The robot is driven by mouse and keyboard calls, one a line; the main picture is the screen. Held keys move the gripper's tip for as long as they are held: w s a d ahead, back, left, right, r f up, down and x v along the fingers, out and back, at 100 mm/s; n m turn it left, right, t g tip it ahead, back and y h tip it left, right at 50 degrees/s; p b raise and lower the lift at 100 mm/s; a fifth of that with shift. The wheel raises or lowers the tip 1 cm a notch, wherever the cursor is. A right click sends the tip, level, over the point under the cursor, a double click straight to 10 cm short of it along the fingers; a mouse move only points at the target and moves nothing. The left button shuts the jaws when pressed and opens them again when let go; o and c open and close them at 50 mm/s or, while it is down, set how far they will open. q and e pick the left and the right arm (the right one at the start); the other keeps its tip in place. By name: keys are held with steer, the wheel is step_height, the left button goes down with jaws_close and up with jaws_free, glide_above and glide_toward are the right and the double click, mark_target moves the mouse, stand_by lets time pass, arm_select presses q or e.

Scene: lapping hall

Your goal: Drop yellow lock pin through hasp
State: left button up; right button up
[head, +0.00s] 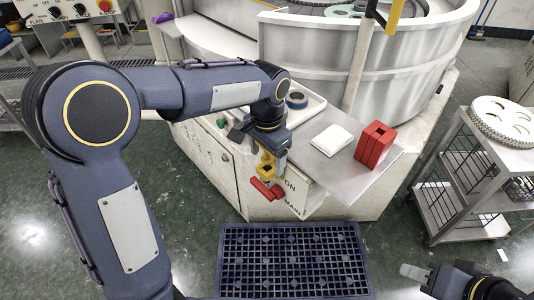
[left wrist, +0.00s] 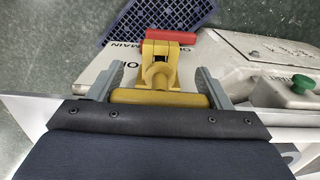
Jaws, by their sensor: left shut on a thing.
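My left gripper (head: 270,158) reaches down at the front of the machine cabinet, and its fingers are shut on the yellow lock pin. In the left wrist view the pin's yellow crossbar (left wrist: 160,98) lies between the two grey fingers (left wrist: 160,84). Just beyond it is a yellow hasp-like part (left wrist: 160,48), beside a red handle (left wrist: 171,37). The red handle also shows below the gripper in the head view (head: 266,189). I cannot tell whether the pin's shank is inside the hasp. My right gripper (head: 415,272) is at the lower right, partly cut off, its opening unclear.
A grey shelf on the cabinet holds a white pad (head: 332,140) and red blocks (head: 375,145). A white tray (head: 313,108) behind holds a dark tape roll (head: 297,100). A blue grid mat (head: 290,262) lies on the floor. A cart (head: 470,185) stands right.

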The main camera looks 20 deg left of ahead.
arm_select(q)
steer(key=shift+f+b, duration=0.9)
steer(key=shift+f, duration=0.55)
steer(key=o, duration=1.1)
steer(key=shift+o, duration=0.2)
steer(key=shift+r, duration=0.1)
step_height(320, 180, up, 8)
steer(key=shift+f, duration=0.25)
steer(key=shift+r, duration=0.15)
